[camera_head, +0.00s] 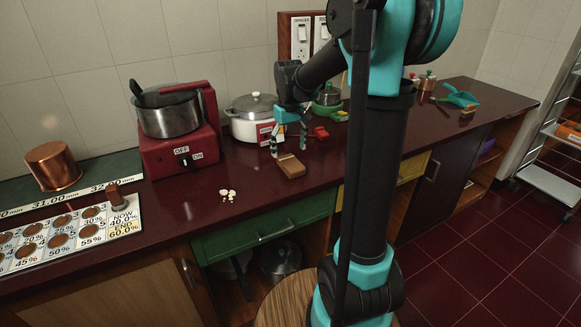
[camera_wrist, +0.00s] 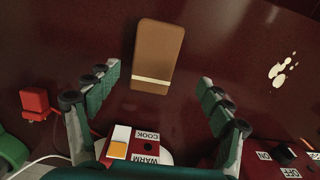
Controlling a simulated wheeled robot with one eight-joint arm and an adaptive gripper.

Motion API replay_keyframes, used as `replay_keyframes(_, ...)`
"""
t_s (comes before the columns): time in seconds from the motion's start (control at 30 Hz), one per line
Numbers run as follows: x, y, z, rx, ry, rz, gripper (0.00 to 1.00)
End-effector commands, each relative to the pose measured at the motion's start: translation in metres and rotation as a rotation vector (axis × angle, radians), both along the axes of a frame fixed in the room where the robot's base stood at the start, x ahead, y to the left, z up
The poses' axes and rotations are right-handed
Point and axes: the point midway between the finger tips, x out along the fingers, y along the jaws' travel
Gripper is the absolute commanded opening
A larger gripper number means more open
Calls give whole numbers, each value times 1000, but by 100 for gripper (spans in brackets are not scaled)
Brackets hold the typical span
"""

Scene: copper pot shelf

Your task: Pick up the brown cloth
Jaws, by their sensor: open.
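The brown cloth (camera_head: 291,167) is a small, folded-looking block with a pale stripe near one end. It lies on the dark red countertop in front of the white rice cooker. In the wrist view the brown cloth (camera_wrist: 156,55) is at the upper middle, beyond and between my fingertips. My gripper (camera_head: 288,142) is open and empty, above the counter at the cloth's rear side. In the wrist view my gripper (camera_wrist: 160,82) shows both fingers spread wide on either side of the cloth. Neither finger visibly touches it.
The white rice cooker (camera_head: 252,117) stands close behind my gripper. A red stove (camera_head: 180,150) with a metal pot is to the left. A small red object (camera_head: 320,133) is to the right. The counter in front of the cloth is clear.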

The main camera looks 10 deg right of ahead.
Motion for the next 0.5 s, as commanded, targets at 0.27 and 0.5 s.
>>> replay_keyframes(0.27,3,-5,-25,0,0,-1,80)
replay_keyframes(0.5,4,-6,-53,0,0,0,80)
